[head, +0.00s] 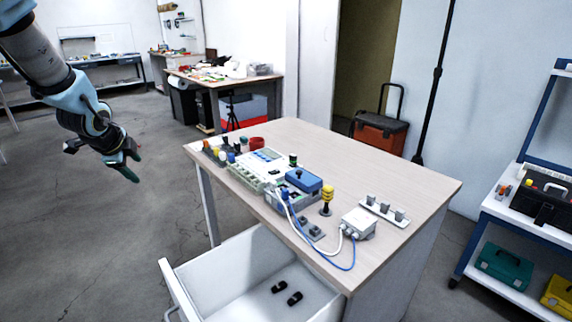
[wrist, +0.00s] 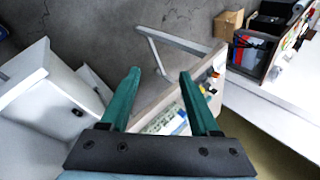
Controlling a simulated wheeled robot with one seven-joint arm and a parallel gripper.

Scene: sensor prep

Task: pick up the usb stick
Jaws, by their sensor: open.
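Two small black objects, one nearer the back (head: 279,287) and one nearer the front (head: 294,298), lie close together on the floor of the open white drawer (head: 225,253). They look like small sticks, but I cannot tell for sure which is the usb stick. A small dark item (wrist: 78,113) also shows in a white drawer at the left of the wrist view. My gripper (head: 130,163) is open and empty, in the air left of the table and well away from the drawer. Its green fingers (wrist: 160,75) stand apart in the wrist view.
The wooden table (head: 400,178) stands above the drawer. A blue-topped device (head: 303,180), a yellow-topped post (head: 327,195), a white box with cables (head: 358,223) and several small parts crowd its near side. Open floor (head: 90,230) lies left of the table.

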